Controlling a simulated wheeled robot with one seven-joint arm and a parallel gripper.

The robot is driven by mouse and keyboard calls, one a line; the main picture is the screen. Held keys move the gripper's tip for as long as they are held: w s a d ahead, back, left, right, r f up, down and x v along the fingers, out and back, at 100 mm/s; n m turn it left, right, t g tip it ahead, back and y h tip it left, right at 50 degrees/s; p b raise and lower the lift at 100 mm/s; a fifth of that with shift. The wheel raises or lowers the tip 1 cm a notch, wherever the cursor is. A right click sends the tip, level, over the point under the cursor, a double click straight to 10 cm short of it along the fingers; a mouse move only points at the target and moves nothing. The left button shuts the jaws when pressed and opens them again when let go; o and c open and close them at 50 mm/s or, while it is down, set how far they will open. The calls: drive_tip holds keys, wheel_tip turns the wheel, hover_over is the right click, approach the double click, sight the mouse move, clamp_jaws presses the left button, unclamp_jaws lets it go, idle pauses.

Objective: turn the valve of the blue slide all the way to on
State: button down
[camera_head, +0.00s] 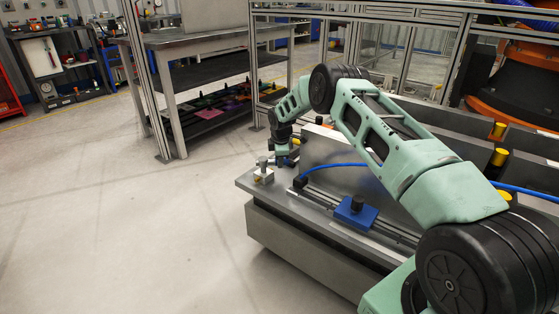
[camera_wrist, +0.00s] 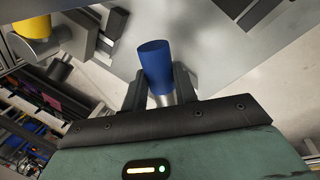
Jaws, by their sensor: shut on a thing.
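The blue slide (camera_head: 355,213) sits on a rail on the grey bench (camera_head: 262,204), with a dark knob on top. A blue cylindrical knob (camera_wrist: 155,60) on a short metal stem, which looks like the valve, stands between my fingers in the wrist view. My gripper (camera_wrist: 159,90) is shut on it, one dark finger on each side. In the head view my gripper (camera_head: 284,160) is low at the far left end of the bench. The knob is mostly hidden there, and its exact turn angle cannot be told.
A small metal block with a knob (camera_head: 263,176) stands on the bench corner close to my gripper. A blue hose (camera_head: 335,165) runs along the bench behind the slide. A yellow cylinder (camera_wrist: 32,27) shows left of my gripper. Open floor (camera_head: 120,230) lies left of the bench.

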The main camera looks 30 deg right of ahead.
idle(0.3)
drive_tip(key=c, duration=1.1)
unclamp_jaws()
drive_tip(key=p+v, duration=0.3)
drive_tip(key=v, duration=1.4)
drive_tip(key=shift+r, duration=0.15)
